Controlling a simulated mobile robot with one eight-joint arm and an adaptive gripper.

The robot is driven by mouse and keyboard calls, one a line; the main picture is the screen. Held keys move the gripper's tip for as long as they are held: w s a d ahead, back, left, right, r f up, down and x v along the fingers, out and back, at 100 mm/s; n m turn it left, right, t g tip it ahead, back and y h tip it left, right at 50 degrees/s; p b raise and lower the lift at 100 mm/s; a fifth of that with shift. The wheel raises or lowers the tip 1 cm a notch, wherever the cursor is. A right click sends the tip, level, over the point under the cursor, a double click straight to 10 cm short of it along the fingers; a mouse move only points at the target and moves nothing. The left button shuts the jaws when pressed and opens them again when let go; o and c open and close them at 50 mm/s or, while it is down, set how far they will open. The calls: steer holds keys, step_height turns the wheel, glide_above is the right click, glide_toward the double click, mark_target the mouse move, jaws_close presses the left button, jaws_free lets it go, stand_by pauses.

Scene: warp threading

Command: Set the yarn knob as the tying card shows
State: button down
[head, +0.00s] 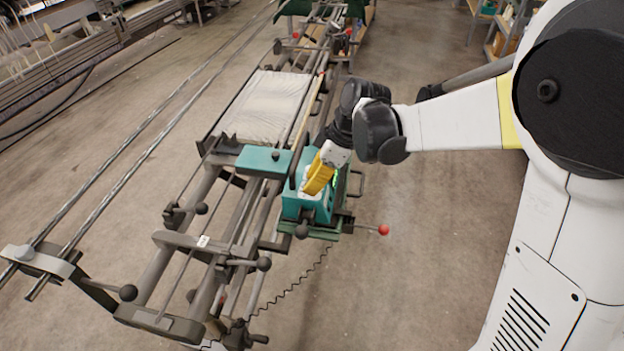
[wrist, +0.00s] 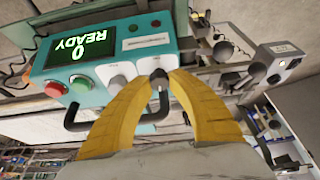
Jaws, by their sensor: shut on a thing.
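A teal control box (head: 307,206) sits at the near end of the warp machine; it also fills the upper left of the wrist view (wrist: 100,33). Its display (wrist: 75,52) appears upside down and reads READY and 0. My gripper (head: 313,192) has yellow fingers, seen close in the wrist view (wrist: 158,76), shut on a pale knob (wrist: 149,66) on the box face. Fingertips partly hide this knob, so its setting cannot be read. Another pale knob (wrist: 118,81) stands beside it. I cannot tell which is the yarn knob. I see no readable tying card.
A red button (wrist: 55,89) and a green button (wrist: 81,83) sit near the knobs. A dark handle (wrist: 75,120) sticks out from the box. A red-tipped lever (head: 383,230) juts out to the right of the machine. The floor to the right is clear.

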steer(key=n+g, duration=0.2)
steer(key=n, duration=0.3)
steer(key=shift+n+p, duration=0.3)
steer(key=shift+p, duration=0.05)
stand_by(0.4)
steer(key=c, duration=1.2)
jaws_free()
steer(key=shift+w, duration=0.1)
steer(key=v, duration=1.2)
steer(key=shift+w, duration=0.1)
